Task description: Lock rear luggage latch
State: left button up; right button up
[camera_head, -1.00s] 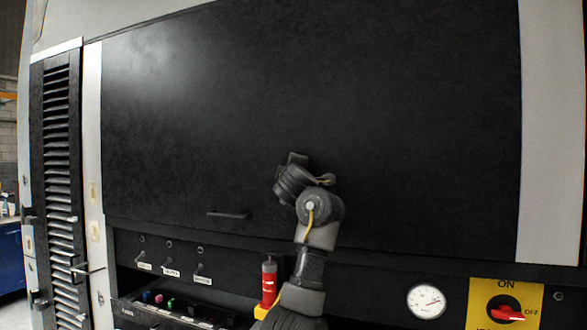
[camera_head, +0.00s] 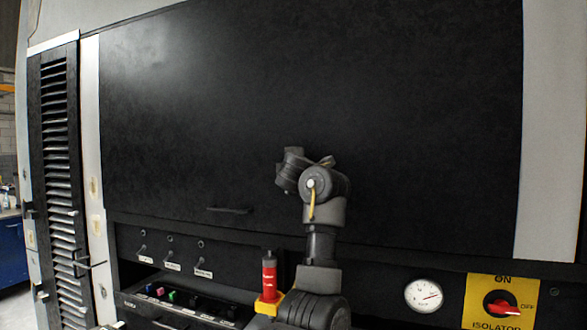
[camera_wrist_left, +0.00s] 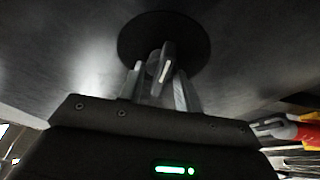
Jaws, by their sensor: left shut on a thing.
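In the left wrist view, the latch is a black round disc (camera_wrist_left: 196,38) on the dark panel with a small grey turn handle (camera_wrist_left: 167,60) standing out from it. My left gripper (camera_wrist_left: 160,82) has one finger on each side of this handle and is shut on it. The handle looks slightly tilted in this view. In the head view, my arm reaches up in front of the large black luggage door (camera_head: 400,120). Its wrist hides the latch and the fingertips there. My right gripper is in neither view.
A bar handle (camera_head: 230,210) is on the lower door. Below are small toggle levers (camera_head: 172,258), a red cylinder (camera_head: 269,277) close to my arm, a dial gauge (camera_head: 423,296) and a red isolator switch (camera_head: 502,304). A louvred panel (camera_head: 58,170) stands at left.

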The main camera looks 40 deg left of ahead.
pick_arm(q)
jog(key=o, duration=0.9)
jog(key=shift+o, duration=0.2)
jog(key=b+v, duration=0.5)
jog(key=v, duration=0.5)
jog(key=shift+s+d, duration=0.2)
jog(key=shift+s, duration=0.15)
